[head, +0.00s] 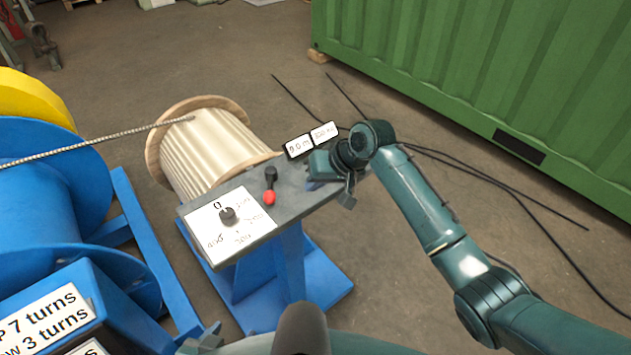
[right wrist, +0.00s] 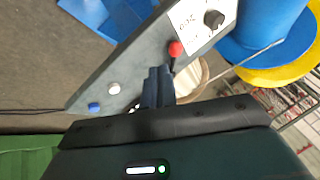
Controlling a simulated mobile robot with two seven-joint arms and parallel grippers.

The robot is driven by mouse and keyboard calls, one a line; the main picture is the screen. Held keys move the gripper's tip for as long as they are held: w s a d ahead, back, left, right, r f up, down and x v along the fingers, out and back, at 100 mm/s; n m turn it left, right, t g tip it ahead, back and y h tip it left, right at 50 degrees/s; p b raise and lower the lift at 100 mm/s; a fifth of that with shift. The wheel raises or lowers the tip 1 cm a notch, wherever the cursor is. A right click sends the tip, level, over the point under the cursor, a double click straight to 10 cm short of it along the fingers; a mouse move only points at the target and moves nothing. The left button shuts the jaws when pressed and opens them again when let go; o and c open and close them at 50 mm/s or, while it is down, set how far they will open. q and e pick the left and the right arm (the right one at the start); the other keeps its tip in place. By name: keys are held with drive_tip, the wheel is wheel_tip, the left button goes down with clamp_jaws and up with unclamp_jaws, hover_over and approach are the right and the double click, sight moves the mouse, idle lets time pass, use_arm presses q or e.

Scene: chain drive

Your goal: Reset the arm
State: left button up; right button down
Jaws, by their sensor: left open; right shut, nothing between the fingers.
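My right arm comes in from the right in the head view. Its gripper (head: 322,168) is over the far right end of the grey control panel (head: 243,190). In the right wrist view the right gripper (right wrist: 158,80) has its fingers together and empty, close to the panel and beside the red-knobbed lever (right wrist: 175,49). I cannot tell whether it touches the panel. The lever (head: 269,197) also shows in the head view. My left gripper (head: 205,340) is partly visible at the bottom edge of the head view, open, away from the panel.
A black dial (head: 228,215) sits on the panel's white scale; displays (head: 312,140) stand at its far edge. A wooden-flanged cream drum (head: 205,150) is behind. A blue reel (head: 50,190) stands left. Cables (head: 480,175) lie on the floor before a green container (head: 500,80).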

idle(0.4)
drive_tip(key=s+d+f+m+t, duration=0.1)
drive_tip(key=s+d+f+t, duration=0.3)
drive_tip(key=s+f, duration=0.75)
drive_tip(key=s+d+f+t+h, duration=0.2)
drive_tip(key=s+d, duration=0.7)
drive_tip(key=s, duration=0.6)
drive_tip(key=shift+d+f+n+t+h, duration=0.3)
drive_tip(key=shift+d+f+n+h, duration=0.1)
drive_tip(key=shift+f+h, duration=0.25)
drive_tip(key=shift+a+f, duration=0.1)
drive_tip(key=shift+a, duration=0.1)
